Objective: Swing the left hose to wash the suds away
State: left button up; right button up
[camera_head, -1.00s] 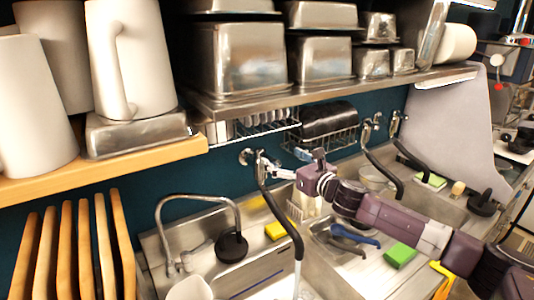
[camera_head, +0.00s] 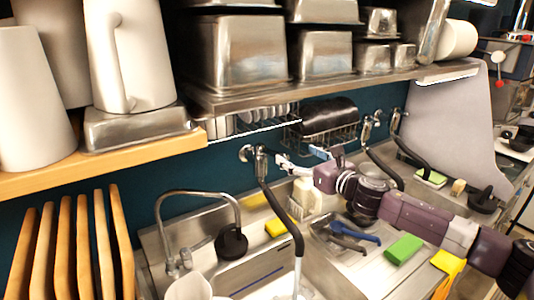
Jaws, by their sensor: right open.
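The left black hose (camera_head: 279,205) hangs from a wall tap (camera_head: 261,158) over a steel sink (camera_head: 325,275). A thin stream of water (camera_head: 298,272) falls from its lower end. Pale water or suds show at the bottom edge, too cut off to tell. My right gripper (camera_head: 303,160) is open, just right of the tap and upper hose, with its fingers pointing left. A small gap seems to separate it from the hose; contact is hard to tell. My left gripper is not in view.
A second black hose (camera_head: 384,168) hangs behind my right arm. A green sponge (camera_head: 403,248), a blue-handled tool (camera_head: 355,232) and a yellow sponge (camera_head: 279,227) lie around the sink. A curved steel faucet (camera_head: 198,194) stands left. A steel shelf (camera_head: 350,86) overhangs.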

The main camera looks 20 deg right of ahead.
jog(key=s+b, duration=0.1)
jog(key=s, duration=0.1)
jog(key=s+b, duration=0.1)
jog(key=b, duration=0.1)
jog(key=s+b, duration=0.2)
jog(key=shift+s+d+r, duration=0.2)
jog(key=shift+s+d, duration=0.15)
jog(key=shift+r, duration=0.1)
